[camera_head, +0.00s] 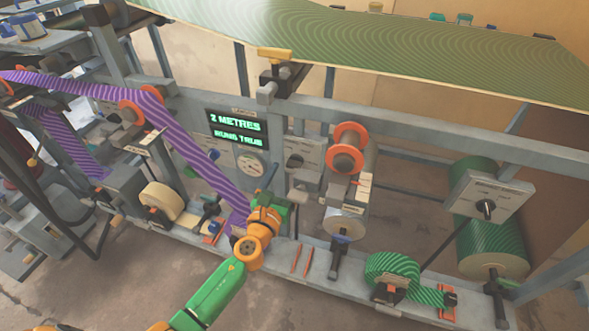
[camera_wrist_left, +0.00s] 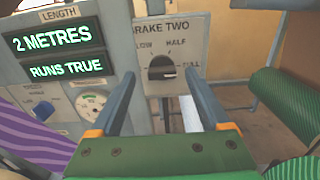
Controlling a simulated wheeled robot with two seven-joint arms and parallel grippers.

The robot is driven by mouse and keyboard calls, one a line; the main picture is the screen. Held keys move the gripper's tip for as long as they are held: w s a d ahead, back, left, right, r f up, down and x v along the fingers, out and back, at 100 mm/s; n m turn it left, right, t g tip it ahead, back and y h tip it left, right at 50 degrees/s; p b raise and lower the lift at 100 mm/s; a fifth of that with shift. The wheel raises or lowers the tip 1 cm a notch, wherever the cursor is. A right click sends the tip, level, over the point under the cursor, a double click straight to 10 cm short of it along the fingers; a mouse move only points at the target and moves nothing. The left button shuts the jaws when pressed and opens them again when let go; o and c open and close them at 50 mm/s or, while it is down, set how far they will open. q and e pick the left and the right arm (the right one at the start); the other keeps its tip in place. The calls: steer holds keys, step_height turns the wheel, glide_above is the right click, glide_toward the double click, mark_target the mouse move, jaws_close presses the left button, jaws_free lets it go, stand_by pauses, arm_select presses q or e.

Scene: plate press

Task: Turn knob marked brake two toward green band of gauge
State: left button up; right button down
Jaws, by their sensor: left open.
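The knob marked brake two (camera_wrist_left: 161,68) is black and sits on a grey plate (camera_wrist_left: 150,30) lettered HALF above it; its pointer direction is hard to read. The same knob shows in the head view (camera_head: 294,160). My left gripper (camera_wrist_left: 159,76) is open, its two fingers on either side of the knob in the wrist view, with nothing between them in its hold. The gripper (camera_head: 281,184) also shows in the head view, below the plate. A round gauge (camera_wrist_left: 91,103) is left of the knob; its needle and green band are too small to read. My right gripper is out of view.
A display (camera_head: 237,128) reads 2 METRES, RUNS TRUE. A blue knob (camera_wrist_left: 42,109) is beside the gauge. Purple striped web (camera_head: 190,150) runs down at left. An orange-flanged roller (camera_head: 347,147) and a green roll (camera_head: 392,270) are at right.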

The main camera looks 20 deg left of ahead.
mark_target(295, 164)
arm_select(q)
steer(key=shift+w+f, duration=0.1)
steer(key=shift+w, duration=0.75)
steer(key=shift+w+d, duration=0.2)
steer(key=shift+w, duration=0.3)
steer(key=shift+s, duration=0.1)
jaws_close()
